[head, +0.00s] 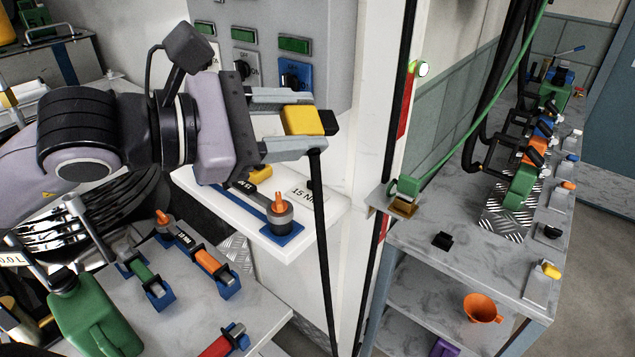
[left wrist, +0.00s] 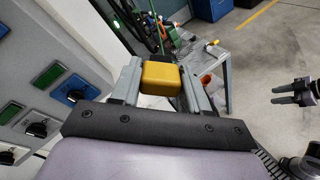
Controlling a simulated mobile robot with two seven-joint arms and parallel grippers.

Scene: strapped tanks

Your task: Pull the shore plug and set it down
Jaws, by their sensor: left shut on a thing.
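The shore plug (head: 302,120) is a yellow block with a black end. A black cable (head: 322,220) hangs down from it. My left gripper (head: 308,121) is shut on the plug, with one grey finger on each side. It holds the plug in the air above the white shelf, in front of the panel's right edge. The left wrist view shows the yellow plug (left wrist: 160,76) between the same two fingers (left wrist: 161,82). My right gripper (left wrist: 284,95) shows at the right edge of that view, with its two dark fingers apart and nothing between them.
The grey panel (head: 255,45) has green labels and switches. The white shelf (head: 240,218) below carries a tool on a blue holder (head: 285,239). A lower bench (head: 185,325) holds several strapped items and a green jug (head: 90,315). A marble-topped cart (head: 415,238) stands at right.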

